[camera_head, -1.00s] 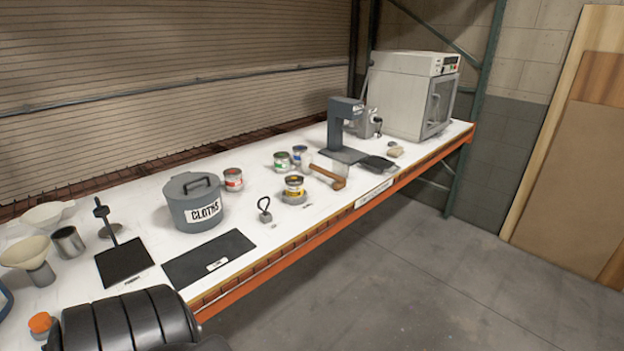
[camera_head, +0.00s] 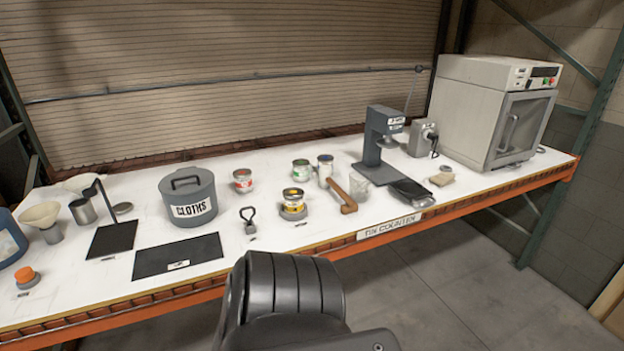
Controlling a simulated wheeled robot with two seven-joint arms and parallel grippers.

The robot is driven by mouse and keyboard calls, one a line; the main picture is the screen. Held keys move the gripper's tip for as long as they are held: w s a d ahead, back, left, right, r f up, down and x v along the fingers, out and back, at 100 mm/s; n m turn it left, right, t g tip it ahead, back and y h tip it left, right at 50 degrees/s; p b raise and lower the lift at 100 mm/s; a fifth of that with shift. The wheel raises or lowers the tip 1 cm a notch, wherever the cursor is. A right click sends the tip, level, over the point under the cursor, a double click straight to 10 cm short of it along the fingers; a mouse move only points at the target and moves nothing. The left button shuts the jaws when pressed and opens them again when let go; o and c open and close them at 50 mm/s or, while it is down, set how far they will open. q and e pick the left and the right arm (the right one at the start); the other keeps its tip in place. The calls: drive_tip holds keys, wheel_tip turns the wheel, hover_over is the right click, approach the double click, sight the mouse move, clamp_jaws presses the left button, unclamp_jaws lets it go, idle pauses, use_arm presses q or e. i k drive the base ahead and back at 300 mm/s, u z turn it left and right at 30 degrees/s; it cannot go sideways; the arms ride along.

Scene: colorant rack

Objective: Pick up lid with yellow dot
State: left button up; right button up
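A small tin with a yellow and black label (camera_head: 293,203) stands near the front edge of the white counter, on a grey round base. A yellow spot shows on its top, which looks like the lid with the yellow dot (camera_head: 292,191); it is too small to be sure. Other tins stand behind it: one with a red label (camera_head: 243,182), one with a green label (camera_head: 301,170) and one with a blue mark (camera_head: 325,168). A dark segmented part of my own arm fills the bottom middle. Neither gripper shows.
A grey cloths bin (camera_head: 189,203), a black mat (camera_head: 178,257) and a small loop-handled tool (camera_head: 248,219) lie left of the yellow tin. A wooden-handled tool (camera_head: 341,195) and a clear cup (camera_head: 361,188) are to its right. A grey press (camera_head: 380,137) and an oven (camera_head: 492,112) stand further right.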

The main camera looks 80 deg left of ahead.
sight(291, 193)
drive_tip(key=u, duration=0.45)
drive_tip(key=i, duration=0.85)
drive_tip(key=u, duration=1.4)
drive_tip(key=i, duration=0.45)
drive_tip(key=u, duration=0.3)
